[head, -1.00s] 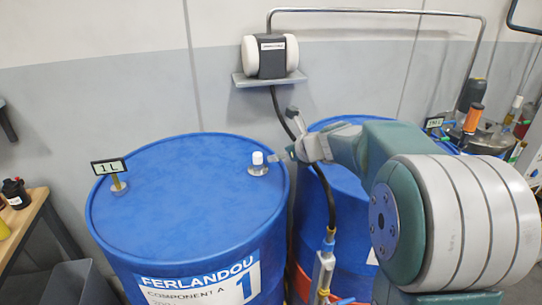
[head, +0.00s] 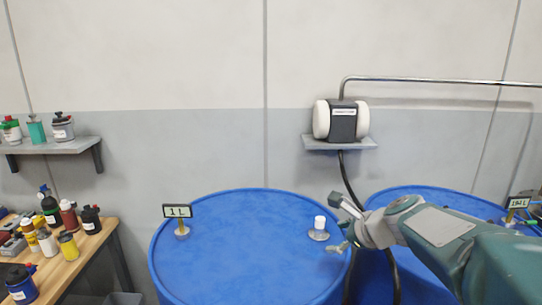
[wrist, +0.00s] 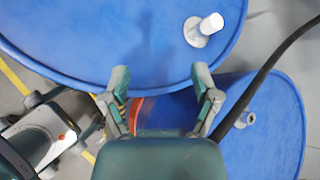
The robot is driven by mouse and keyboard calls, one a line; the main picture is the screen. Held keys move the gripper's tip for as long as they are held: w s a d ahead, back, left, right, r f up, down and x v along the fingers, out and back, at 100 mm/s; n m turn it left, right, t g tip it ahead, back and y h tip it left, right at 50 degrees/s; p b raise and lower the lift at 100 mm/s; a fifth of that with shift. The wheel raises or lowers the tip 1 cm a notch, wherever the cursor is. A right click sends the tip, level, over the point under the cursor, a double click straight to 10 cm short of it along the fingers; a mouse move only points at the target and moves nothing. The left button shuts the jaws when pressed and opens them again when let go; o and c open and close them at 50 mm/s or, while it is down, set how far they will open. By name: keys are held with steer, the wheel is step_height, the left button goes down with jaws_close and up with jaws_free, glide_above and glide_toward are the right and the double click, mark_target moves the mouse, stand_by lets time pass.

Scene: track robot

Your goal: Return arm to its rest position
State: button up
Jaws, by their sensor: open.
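My gripper (head: 340,224) is at the right of centre in the head view, beside the white-capped fitting (head: 319,229) on the left blue drum (head: 240,245). In the wrist view my gripper (wrist: 160,88) has its two fingers spread apart with nothing between them, over the edge of the drum top (wrist: 110,35). The white cap (wrist: 209,25) stands apart from the fingers, at the upper right there. My arm reaches in from the right in the head view and hides part of the right blue drum (head: 400,192).
A "1 L" display (head: 177,212) stands on the left drum and another display (head: 518,203) at the far right. A black hose (wrist: 260,80) runs near my gripper's right side. A pump (head: 341,121) sits on a wall shelf. A wooden bench (head: 85,262) with several bottles is at left.

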steer(key=s+f+n+g+h, duration=0.1)
steer(key=s+f+n+h, duration=0.1)
steer(key=s+n, duration=0.9)
steer(key=s+f+n+g+h, duration=0.1)
steer(key=s+f+n+h, duration=0.1)
steer(key=s+n, duration=1)
steer(key=s+h, duration=0.1)
steer(key=s, duration=0.1)
steer(key=shift+s+a+g, duration=0.2)
steer(key=shift+s+g, duration=0.2)
